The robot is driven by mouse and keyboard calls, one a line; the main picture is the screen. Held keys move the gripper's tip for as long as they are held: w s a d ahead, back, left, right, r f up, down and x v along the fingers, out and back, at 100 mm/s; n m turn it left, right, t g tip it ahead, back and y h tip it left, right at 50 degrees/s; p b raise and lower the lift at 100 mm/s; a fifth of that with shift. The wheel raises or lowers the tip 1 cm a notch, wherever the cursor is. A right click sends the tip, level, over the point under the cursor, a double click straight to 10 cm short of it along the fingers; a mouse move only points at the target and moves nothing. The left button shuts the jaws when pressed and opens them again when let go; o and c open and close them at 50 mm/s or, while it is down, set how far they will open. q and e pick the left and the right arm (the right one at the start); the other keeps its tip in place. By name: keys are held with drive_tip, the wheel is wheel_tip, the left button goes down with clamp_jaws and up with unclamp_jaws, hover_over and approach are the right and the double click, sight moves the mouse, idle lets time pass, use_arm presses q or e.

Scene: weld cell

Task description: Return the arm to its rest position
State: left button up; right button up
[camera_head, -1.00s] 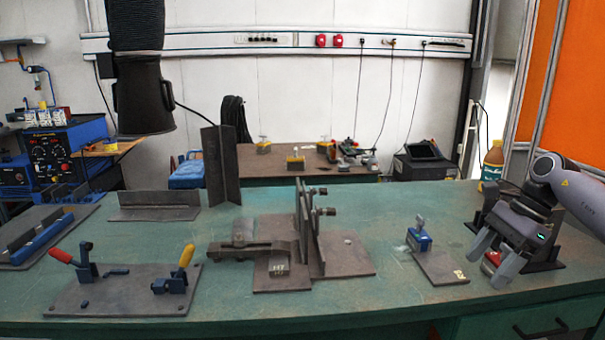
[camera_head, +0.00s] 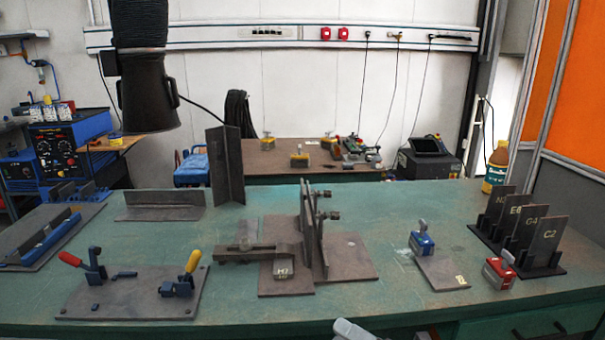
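A small light grey rounded piece of my own arm shows at the bottom edge of the head view, right of the middle. I cannot tell which link it is. No gripper fingers can be made out, and my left arm does not show. The red-and-grey clamp block (camera_head: 499,272) stands on the bench at the right, with nothing of mine around it. Behind it, a dark rack (camera_head: 546,270) holds several upright plates marked with letters and numbers, the front one being the C2 plate (camera_head: 547,238).
The green bench (camera_head: 400,305) carries a plate with red and yellow toggle clamps (camera_head: 130,298), a central fixture (camera_head: 345,262) with upright plates, and a blue clamp block (camera_head: 422,243) on a small plate. A black hose nozzle (camera_head: 147,95) hangs at upper left.

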drive_tip(key=s+d+f+m+h+p, duration=0.1)
drive_tip(key=s+d+f+m+h, duration=0.3)
drive_tip(key=s+m, duration=0.3)
drive_tip(key=s+d+f+m+h+p, duration=0.1)
drive_tip(key=s+d+f+m+h, duration=0.3)
drive_tip(key=s+m, duration=0.3)
drive_tip(key=s+d+f+m+g+h+p, duration=0.1)
drive_tip(key=s+d+f+m+h, duration=0.3)
drive_tip(key=m, duration=1.1)
drive_tip(key=s+f+h, duration=0.1)
drive_tip(key=s+h, duration=0.1)
drive_tip(key=s, duration=0.1)
drive_tip(key=shift+d+f, duration=0.15)
drive_tip(key=shift+f, duration=0.15)
drive_tip(key=shift+w, duration=0.1)
